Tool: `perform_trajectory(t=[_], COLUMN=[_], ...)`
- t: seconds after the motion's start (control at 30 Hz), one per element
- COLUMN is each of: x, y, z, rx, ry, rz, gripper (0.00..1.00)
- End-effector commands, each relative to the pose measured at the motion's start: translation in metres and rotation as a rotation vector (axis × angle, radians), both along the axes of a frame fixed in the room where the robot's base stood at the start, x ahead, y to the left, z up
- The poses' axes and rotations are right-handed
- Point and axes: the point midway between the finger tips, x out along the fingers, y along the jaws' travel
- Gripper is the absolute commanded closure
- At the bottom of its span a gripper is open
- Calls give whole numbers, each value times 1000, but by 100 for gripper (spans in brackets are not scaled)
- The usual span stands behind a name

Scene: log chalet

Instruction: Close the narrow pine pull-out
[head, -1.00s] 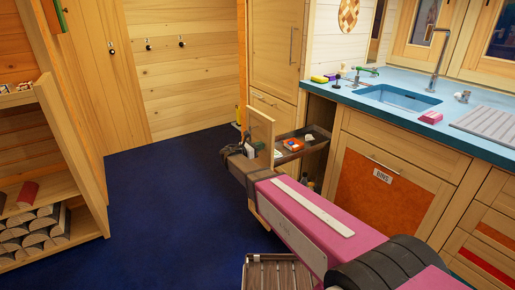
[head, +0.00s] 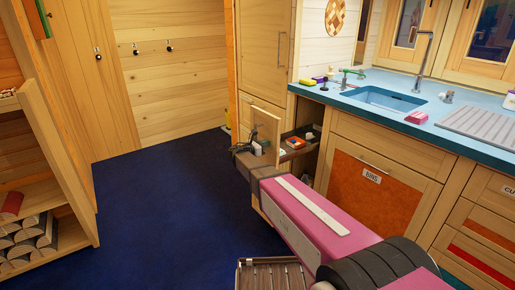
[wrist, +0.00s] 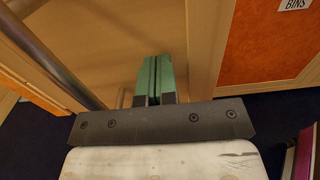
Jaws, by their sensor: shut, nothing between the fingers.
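The narrow pine pull-out (head: 265,128) stands open at the left end of the counter in the head view. Its upright front panel is out from the cabinet, and a dark tray (head: 298,143) with small items shows behind it. My gripper (head: 243,149) is at the outer side of the front panel, partly hidden by my wrist; contact cannot be made out for sure. In the wrist view my gripper's green fingers (wrist: 155,80) are shut together and empty, pointing at a pine surface (wrist: 125,40). A round metal bar (wrist: 55,55) runs along the left.
The orange bins door (head: 372,183) is right of the pull-out, also in the wrist view (wrist: 265,40). The blue counter (head: 420,120) holds a sink. A log shelf (head: 60,195) stands at the left. Blue floor (head: 170,200) between is clear.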

Motion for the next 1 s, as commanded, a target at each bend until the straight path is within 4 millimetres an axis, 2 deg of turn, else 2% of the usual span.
perform_trajectory(t=[0.03,1.0], x=[7,111], y=[-10,-162], z=[0,0], rx=[0,-1], ry=[0,-1], rz=[-3,-2], gripper=[100,100])
